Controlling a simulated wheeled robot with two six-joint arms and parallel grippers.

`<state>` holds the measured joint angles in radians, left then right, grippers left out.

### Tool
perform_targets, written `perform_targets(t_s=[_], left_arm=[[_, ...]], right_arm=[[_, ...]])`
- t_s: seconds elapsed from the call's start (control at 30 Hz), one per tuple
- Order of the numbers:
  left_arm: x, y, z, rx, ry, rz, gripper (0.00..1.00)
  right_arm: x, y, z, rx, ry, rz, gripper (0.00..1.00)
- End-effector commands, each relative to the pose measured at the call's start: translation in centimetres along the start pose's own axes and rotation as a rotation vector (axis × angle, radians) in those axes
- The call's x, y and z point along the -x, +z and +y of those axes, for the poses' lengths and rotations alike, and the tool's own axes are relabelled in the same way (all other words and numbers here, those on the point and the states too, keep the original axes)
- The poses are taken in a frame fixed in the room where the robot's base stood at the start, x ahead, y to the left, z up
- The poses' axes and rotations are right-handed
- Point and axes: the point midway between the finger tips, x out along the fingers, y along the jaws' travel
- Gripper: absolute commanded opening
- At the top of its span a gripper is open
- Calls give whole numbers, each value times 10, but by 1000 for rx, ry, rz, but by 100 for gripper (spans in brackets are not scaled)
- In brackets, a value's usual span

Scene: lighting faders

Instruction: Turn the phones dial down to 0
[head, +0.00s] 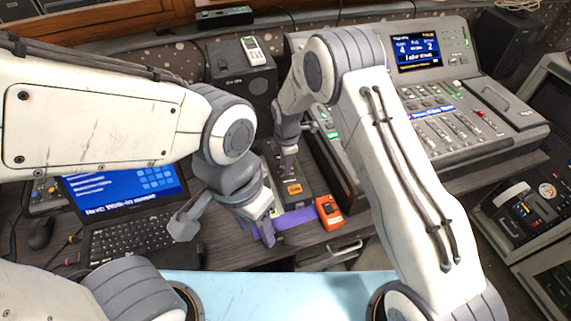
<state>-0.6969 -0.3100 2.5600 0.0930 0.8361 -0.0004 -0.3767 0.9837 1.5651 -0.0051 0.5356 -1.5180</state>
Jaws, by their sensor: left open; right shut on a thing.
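A small dark box (291,188) with an orange label lies on the desk between my arms. My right gripper (289,151) points down onto the upper part of this box. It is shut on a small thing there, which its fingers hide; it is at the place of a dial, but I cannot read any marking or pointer. My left gripper (264,228) is open, lower and to the left, close to the near end of the box. I cannot see anything held in it.
A purple strip (297,218) and an orange device (329,212) lie near the desk's front edge. A laptop (125,215) stands left, a mixing console (440,125) right. A black speaker-like box (240,80) with a white handset stands behind.

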Motion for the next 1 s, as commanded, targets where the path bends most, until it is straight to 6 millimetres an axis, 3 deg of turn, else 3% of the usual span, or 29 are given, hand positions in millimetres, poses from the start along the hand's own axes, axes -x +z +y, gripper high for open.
perform_targets(t_s=[0.33,0.37,0.4,0.43,0.77,1.0], left_arm=[[0,0,0,0,0,0,50],[0,0,0,0,0,0,50],[0,0,0,0,0,0,50],[0,0,0,0,0,0,50],[-1,0,0,0,0,0,50],[-8,0,-1,0,0,0,50]], right_arm=[[0,2,-1,2,-3,-2,0],[0,2,-1,2,-3,-2,43],[0,2,-1,1,-3,-2,59],[0,2,-1,1,-3,-2,62],[2,1,0,1,1,-1,62],[36,1,1,1,6,0,62]])
